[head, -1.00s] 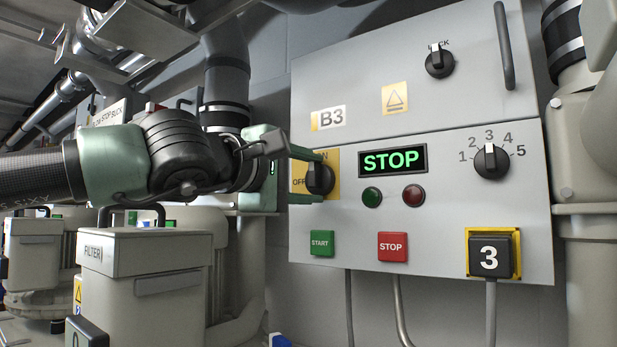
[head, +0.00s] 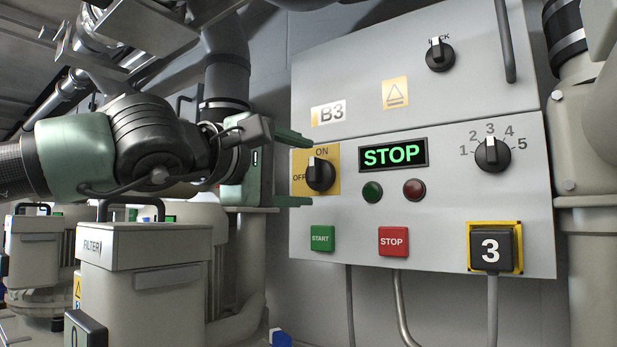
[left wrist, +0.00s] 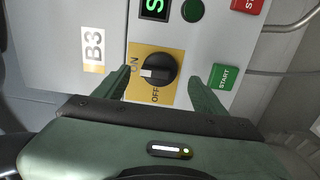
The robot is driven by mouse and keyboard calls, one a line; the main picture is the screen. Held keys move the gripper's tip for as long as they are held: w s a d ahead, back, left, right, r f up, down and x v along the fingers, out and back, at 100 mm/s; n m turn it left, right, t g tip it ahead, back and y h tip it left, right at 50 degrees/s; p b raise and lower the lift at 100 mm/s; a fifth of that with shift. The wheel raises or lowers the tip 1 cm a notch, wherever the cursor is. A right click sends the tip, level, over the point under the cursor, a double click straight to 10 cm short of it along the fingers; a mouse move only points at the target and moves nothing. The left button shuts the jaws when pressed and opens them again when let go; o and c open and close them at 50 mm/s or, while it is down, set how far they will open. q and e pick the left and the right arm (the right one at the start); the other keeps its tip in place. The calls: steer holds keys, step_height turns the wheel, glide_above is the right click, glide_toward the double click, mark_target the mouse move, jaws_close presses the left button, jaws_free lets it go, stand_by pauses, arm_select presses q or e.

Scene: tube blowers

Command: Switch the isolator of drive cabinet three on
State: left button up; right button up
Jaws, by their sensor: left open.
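My right gripper is out of view.
The display (head: 392,156) reads STOP in green; green and red lamps sit below it. A selector dial (head: 492,155) is at right. A filter housing (head: 145,260) stands below my left arm.

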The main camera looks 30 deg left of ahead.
arm_select(q)
steer(key=s, duration=0.4)
steer(key=shift+s+a+b, duration=0.35)
steer(key=shift+a+b, duration=0.05)
